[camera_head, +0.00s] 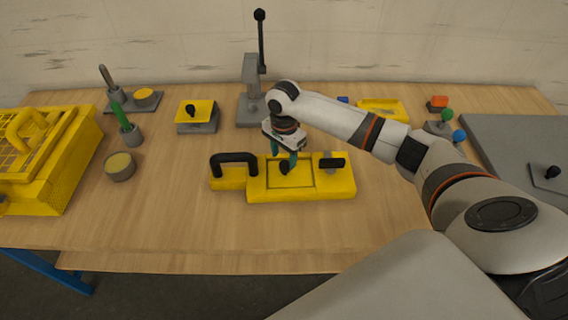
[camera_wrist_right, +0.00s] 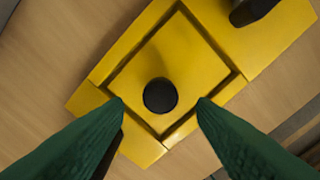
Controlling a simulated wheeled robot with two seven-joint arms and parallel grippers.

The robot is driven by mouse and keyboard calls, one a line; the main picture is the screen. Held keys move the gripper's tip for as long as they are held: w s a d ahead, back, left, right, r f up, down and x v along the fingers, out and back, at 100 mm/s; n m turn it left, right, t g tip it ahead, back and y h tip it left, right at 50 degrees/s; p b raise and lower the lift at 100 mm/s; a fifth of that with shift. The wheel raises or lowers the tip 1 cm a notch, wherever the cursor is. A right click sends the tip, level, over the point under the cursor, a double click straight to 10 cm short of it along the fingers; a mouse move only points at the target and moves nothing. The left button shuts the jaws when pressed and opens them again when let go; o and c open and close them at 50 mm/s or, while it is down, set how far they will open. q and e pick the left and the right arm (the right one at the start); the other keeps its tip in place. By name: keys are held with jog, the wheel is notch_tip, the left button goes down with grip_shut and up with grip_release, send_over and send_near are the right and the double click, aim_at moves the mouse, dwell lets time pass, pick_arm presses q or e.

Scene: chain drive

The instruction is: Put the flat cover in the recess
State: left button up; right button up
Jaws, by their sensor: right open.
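The yellow fixture (camera_head: 341,185) lies near the middle of the table. The flat cover (camera_wrist_right: 168,62) is a yellow square plate with a round black knob (camera_wrist_right: 160,96). It lies within the outline of the recess, with a dark gap (camera_wrist_right: 212,38) around its edges. I cannot tell whether it is fully seated. My right gripper (camera_head: 286,160) is open above the fixture. In the right wrist view its green fingers (camera_wrist_right: 160,108) are on either side of the knob, apart from it. In the head view the gripper partly hides the knob. My left gripper is not in view.
A black-handled yellow part (camera_head: 229,182) adjoins the fixture's left end; a black-ended clamp (camera_head: 332,163) is at its right. A grey lever press (camera_head: 250,105) stands behind. A yellow cage box (camera_head: 45,185) is far left, a grey panel (camera_head: 515,140) far right. The front table is clear.

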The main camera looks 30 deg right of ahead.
aim_at(284, 164)
notch_tip(284, 164, up, 7)
jog(key=shift+r, duration=0.15)
dwell(0.5)
